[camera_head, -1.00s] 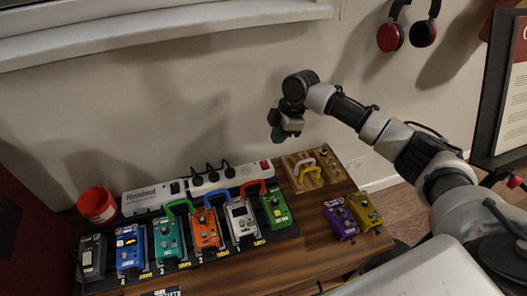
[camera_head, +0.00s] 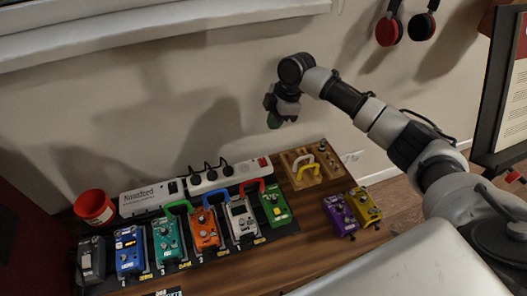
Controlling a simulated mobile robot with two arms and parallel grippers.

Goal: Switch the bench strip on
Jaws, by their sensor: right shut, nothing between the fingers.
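The white bench strip (camera_head: 222,180) lies along the back of the wooden bench, with several black plugs in it. A red switch (camera_head: 262,162) sits at its right end; I cannot tell whether it is on or lit. My right gripper (camera_head: 275,121) hangs above and slightly right of the red switch, fingers pointing down, shut and empty, apart from the strip. My left gripper is not in view.
A white box (camera_head: 150,197) stands left of the strip, beside a red cup (camera_head: 95,207). Several pedals, including an orange one (camera_head: 204,229), stand in front. A wooden block with cables (camera_head: 309,166) is to the right. Purple (camera_head: 340,215) and yellow (camera_head: 364,206) pedals stand at front right.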

